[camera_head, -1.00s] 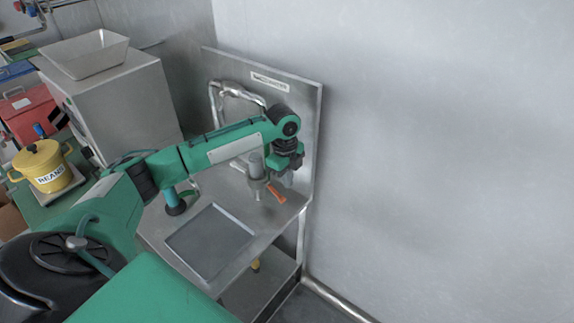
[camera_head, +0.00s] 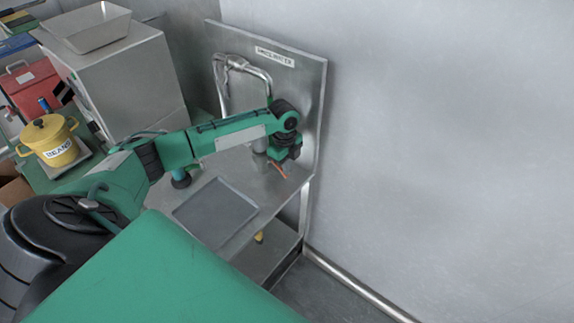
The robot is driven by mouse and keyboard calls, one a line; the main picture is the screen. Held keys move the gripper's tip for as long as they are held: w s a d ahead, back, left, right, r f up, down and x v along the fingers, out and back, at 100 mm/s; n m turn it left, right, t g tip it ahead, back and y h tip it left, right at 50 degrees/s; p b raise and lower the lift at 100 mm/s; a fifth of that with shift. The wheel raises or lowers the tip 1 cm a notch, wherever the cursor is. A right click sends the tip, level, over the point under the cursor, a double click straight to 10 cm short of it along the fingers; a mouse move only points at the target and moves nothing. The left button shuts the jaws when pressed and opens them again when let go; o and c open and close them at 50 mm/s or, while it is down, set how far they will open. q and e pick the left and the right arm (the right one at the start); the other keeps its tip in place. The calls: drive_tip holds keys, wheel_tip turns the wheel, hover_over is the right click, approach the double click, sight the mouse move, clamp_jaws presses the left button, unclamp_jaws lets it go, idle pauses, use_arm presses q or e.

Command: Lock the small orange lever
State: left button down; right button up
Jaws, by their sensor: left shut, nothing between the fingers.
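The small orange lever (camera_head: 279,170) shows as a thin strip at the back right of the steel worktop (camera_head: 225,170). It slants down to the right, and its upper part is hidden behind my gripper. My left gripper (camera_head: 280,157) is shut and empty, just above the lever. I cannot tell whether it touches the lever. The grey fitting (camera_head: 259,145) that carries the lever is mostly hidden behind my left arm and gripper. My right gripper is not in view.
A bent steel pipe (camera_head: 237,62) runs on the upright panel (camera_head: 310,110) behind the gripper. A square grey plate (camera_head: 215,212) lies on the worktop. A large steel box (camera_head: 125,85) and a yellow BEANS pot (camera_head: 58,150) stand left. The right side is bare wall.

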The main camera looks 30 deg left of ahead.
use_arm(q)
drive_tip(key=shift+d+f+y+p, duration=0.15)
drive_tip(key=shift+f+y+p, duration=0.4)
drive_tip(key=shift+y+p, duration=0.75)
drive_tip(key=y+p, duration=0.1)
drive_tip(key=f+y, duration=0.1)
drive_tip(key=shift+f+y+p, duration=0.25)
drive_tip(key=shift+y+p, duration=0.1)
drive_tip(key=shift+y, duration=0.05)
drive_tip(key=shift+a+f+y+p, duration=0.25)
drive_tip(key=shift+f+y+p, duration=0.1)
drive_tip(key=shift+y, duration=0.25)
drive_tip(key=shift+a+f+y+p, duration=0.2)
drive_tip(key=shift+f+y, duration=0.15)
drive_tip(key=shift+y, duration=0.25)
drive_tip(key=shift+w+a+f+t+p, duration=0.1)
drive_tip(key=shift+a+f+t+p, duration=0.2)
drive_tip(key=shift+a+f+p, duration=0.3)
drive_tip(key=shift+f, duration=0.1)
drive_tip(key=shift+d+r+p, duration=0.1)
drive_tip(key=shift+r+p, duration=0.75)
drive_tip(key=shift+p, duration=0.05)
